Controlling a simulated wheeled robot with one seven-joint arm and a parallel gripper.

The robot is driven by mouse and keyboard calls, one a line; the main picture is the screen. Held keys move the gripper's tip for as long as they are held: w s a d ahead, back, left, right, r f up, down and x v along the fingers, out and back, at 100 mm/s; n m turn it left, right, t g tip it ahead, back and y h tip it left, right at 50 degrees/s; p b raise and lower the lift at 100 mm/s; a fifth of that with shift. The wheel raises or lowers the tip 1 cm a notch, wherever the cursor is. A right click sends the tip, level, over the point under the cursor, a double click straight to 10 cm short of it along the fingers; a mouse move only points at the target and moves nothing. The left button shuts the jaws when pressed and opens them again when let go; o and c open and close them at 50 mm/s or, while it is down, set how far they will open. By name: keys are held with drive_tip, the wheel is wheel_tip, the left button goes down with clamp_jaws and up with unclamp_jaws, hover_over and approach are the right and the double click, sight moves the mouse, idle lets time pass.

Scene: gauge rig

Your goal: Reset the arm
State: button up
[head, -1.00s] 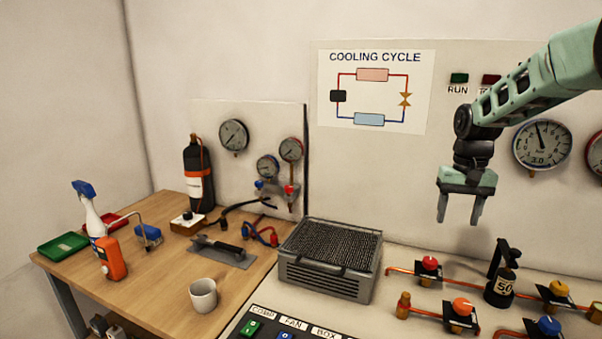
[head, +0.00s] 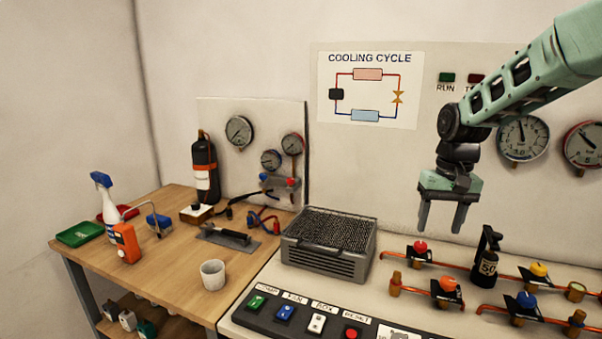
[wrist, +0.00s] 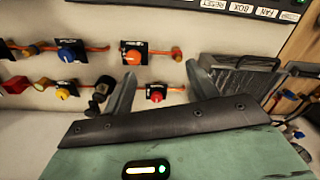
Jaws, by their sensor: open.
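My gripper (head: 441,217) hangs at the right of the head view, fingers pointing down, open and empty. It is in the air above the white bench, to the right of the grey finned box (head: 328,242) and above the red valve knob (head: 420,247). In the wrist view my gripper's two fingers (wrist: 160,88) are spread apart with nothing between them. Valve knobs, including an orange one (wrist: 133,57), show beyond the fingers, and the grey box (wrist: 237,78) is at the right.
A panel with buttons (head: 300,318) runs along the bench front. A wooden table (head: 175,270) at left holds a white cup (head: 213,274) and a spray bottle (head: 108,212).

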drive_tip(key=s+a+n, duration=0.4)
drive_tip(key=s+a, duration=0.9)
drive_tip(key=s, duration=0.2)
drive_tip(key=s+a+f+n, duration=0.1)
drive_tip(key=s+n, duration=0.1)
drive_tip(key=s, duration=0.7)
drive_tip(key=s+a+f+n, duration=0.1)
drive_tip(key=s+f+n, duration=0.1)
drive_tip(key=s, duration=0.7)
drive_tip(key=shift+s+n, duration=0.4)
drive_tip(key=shift+a, duration=0.1)
